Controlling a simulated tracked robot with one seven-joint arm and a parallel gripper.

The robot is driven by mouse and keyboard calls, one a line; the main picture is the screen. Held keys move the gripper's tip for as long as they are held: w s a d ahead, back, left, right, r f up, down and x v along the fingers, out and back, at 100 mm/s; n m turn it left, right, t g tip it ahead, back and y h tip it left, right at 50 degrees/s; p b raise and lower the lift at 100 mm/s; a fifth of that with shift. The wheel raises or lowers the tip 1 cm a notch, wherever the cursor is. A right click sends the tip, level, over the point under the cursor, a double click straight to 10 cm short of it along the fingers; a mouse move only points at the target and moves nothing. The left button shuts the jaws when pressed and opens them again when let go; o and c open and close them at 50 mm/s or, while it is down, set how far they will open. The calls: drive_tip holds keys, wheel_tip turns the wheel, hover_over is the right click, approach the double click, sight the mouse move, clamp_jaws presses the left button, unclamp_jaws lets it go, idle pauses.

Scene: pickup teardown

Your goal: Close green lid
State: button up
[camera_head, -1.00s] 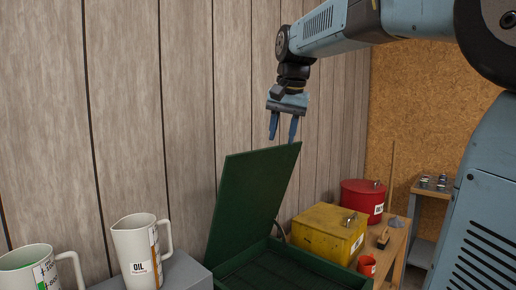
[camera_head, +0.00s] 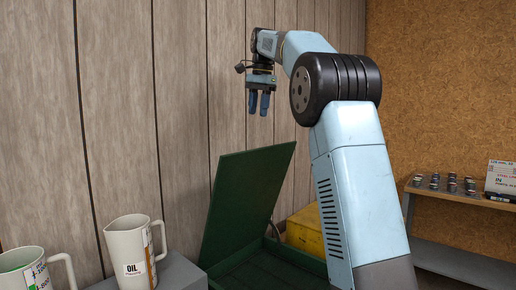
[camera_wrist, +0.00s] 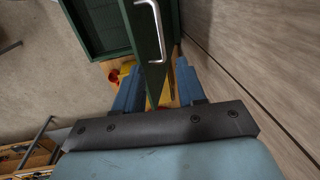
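The green lid (camera_head: 245,200) stands open and tilted up from the green box (camera_head: 265,268), in front of the wooden wall. In the wrist view the lid (camera_wrist: 147,45) is seen nearly edge-on, with a pale metal handle (camera_wrist: 157,25) on it. The dark inside of the box (camera_wrist: 103,25) shows to its left. My gripper (camera_head: 259,108) is above the lid's top edge, pointing down, with a visible gap to it. In the wrist view my gripper (camera_wrist: 158,92) has its two blue fingers apart, with the lid appearing between them further below. It holds nothing.
A white oil jug (camera_head: 131,252) and another jug (camera_head: 35,270) stand left of the box. A yellow container (camera_head: 306,230) is right of it, partly hidden by my arm. The wooden wall (camera_head: 165,120) is close behind. A shelf (camera_head: 455,195) with small items stands at right.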

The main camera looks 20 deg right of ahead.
drive_tip(key=f, duration=0.4)
drive_tip(key=w+f, duration=0.1)
drive_tip(key=f, duration=0.4)
drive_tip(key=a+f, duration=0.1)
drive_tip(key=f, duration=0.3)
drive_tip(key=shift+w+f, duration=0.3)
drive_tip(key=shift+w, duration=0.05)
drive_tip(key=shift+c, duration=0.2)
clamp_jaws()
